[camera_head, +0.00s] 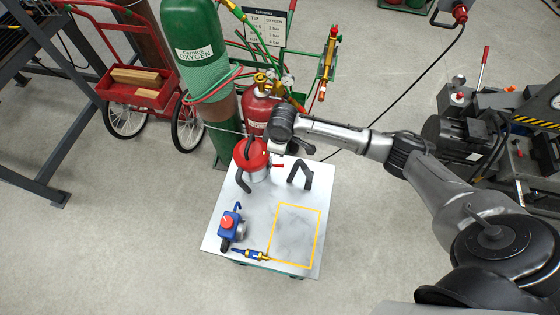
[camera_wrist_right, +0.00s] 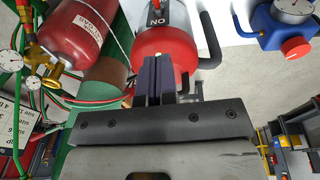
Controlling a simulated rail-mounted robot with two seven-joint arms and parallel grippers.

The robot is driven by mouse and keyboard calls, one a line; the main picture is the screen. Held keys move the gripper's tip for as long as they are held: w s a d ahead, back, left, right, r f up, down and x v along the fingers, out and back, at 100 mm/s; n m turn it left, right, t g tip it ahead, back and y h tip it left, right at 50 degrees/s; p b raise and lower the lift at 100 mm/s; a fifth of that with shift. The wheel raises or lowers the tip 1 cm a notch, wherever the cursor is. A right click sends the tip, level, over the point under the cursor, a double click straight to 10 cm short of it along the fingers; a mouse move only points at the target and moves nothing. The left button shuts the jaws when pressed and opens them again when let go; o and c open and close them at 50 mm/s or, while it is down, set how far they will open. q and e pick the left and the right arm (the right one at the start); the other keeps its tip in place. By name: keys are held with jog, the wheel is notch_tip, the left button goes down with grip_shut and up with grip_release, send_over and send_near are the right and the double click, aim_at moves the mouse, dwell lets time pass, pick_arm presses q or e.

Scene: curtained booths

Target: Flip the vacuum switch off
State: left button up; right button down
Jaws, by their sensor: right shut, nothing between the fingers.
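The vacuum (camera_head: 252,155), a red-topped canister with black hose-like parts, stands at the back left of the small white table (camera_head: 228,190). In the right wrist view its red body (camera_wrist_right: 180,45) fills the top middle, with a dark plate (camera_wrist_right: 156,13) whose lettering reads upside down as ON. My right gripper (camera_wrist_right: 155,75) is shut and empty, its dark fingertips just in front of the red body. Whether they touch it I cannot tell. The switch lever is not clear; the fingers may cover it. My left gripper is in neither view.
A blue device with a red knob (camera_head: 227,222), a blue and brass fitting (camera_head: 250,254) and a black bent handle (camera_head: 300,175) are on the table. A yellow outlined area (camera_head: 293,235) is empty. A green oxygen cylinder (camera_head: 203,75) and a red cylinder (camera_head: 260,108) stand behind.

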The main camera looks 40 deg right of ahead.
send_over(279, 166)
jog(key=a, duration=0.1)
notch_tip(279, 166, down, 9)
jog(key=shift+d+f, duration=0.3)
jog(key=shift+f, duration=0.6)
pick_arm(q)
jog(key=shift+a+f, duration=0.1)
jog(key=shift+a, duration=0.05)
pick_arm(e)
jog(key=shift+s+d+f, duration=0.15)
jog(key=shift+d+f, duration=0.15)
jog(key=shift+f, duration=0.5)
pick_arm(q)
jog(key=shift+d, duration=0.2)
